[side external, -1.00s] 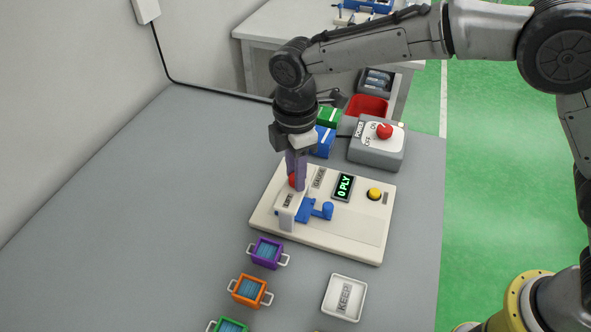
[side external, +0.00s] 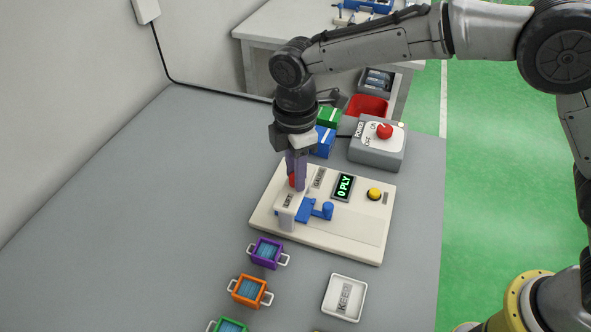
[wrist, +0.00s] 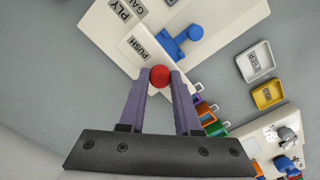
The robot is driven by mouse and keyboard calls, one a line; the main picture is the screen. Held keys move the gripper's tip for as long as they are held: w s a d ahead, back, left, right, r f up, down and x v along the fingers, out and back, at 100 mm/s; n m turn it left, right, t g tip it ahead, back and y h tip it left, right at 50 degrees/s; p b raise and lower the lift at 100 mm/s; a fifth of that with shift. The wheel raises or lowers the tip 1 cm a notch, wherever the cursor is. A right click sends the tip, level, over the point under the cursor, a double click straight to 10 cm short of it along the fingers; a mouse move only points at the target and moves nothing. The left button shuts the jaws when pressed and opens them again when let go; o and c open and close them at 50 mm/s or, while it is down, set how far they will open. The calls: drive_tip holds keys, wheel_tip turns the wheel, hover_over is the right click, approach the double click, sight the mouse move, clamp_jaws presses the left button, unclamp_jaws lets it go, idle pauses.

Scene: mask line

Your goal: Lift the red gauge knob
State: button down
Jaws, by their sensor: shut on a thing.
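The red gauge knob (wrist: 159,76) sits on top of the white gauge column at the left of the cream gauge base (side external: 345,228). My gripper (side external: 295,182) points straight down over the column, and its purple fingers are shut on the knob from both sides. In the side view the knob (side external: 292,180) is partly hidden behind a finger. In the wrist view the knob lies between the two fingertips (wrist: 160,78). The gauge's display (side external: 344,187) reads "0 PLY". A blue lever piece (side external: 315,211) lies beside the column, below the knob.
A yellow button (side external: 375,194) is on the gauge's right. A power box with a red button (side external: 384,131) stands behind it. Purple (side external: 266,252) and orange (side external: 250,291) handled frames and a white KEEP tray (side external: 345,297) are in front. The table at left is clear.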

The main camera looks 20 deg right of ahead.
idle(0.3)
drive_tip(key=shift+r, duration=1.3)
drive_tip(key=c, duration=0.6)
unclamp_jaws()
wheel_tip(320, 180, up, 14)
drive_tip(key=shift+f, duration=0.15)
